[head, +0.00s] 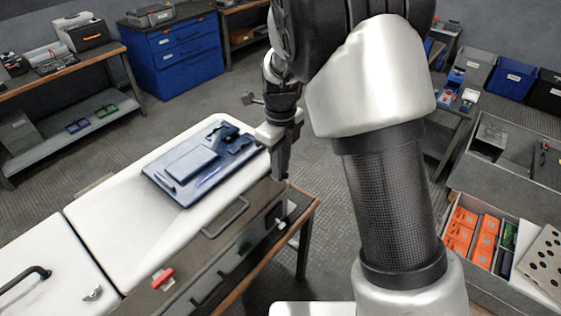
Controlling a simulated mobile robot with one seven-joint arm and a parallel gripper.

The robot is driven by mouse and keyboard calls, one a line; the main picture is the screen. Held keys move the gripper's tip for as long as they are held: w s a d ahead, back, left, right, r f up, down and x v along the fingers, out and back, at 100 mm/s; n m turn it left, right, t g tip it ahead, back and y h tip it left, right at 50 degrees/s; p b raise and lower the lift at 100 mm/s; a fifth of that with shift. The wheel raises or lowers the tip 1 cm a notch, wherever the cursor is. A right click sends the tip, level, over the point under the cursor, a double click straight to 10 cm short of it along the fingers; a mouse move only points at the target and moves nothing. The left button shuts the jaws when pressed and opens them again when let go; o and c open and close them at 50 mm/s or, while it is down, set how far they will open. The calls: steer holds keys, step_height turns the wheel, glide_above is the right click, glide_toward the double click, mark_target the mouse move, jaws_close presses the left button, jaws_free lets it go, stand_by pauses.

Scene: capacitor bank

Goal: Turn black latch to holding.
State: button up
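My gripper (280,172) points down at the right end of a long grey cabinet with white lids (130,240). Its fingertips are close to the cabinet's front right corner; whether they touch anything is not clear. The gap between the fingers is too small to judge. I cannot pick out a black latch for certain; small dark and pale fittings (279,222) show on the cabinet front just below my gripper. A red latch (163,278) sits further left on the front, and a silver latch (93,293) lies on the left lid.
A blue tray (158,183) with dark parts lies on the right lid. A bar handle (226,217) sticks out near the front edge. Benches and a blue drawer cabinet (178,60) stand behind. Bins with orange boxes (461,232) are at right. My arm hides the middle.

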step_height(320, 180, up, 18)
steer(key=shift+f, duration=0.25)
steer(key=shift+d+p, duration=0.1)
steer(key=shift+p, duration=0.2)
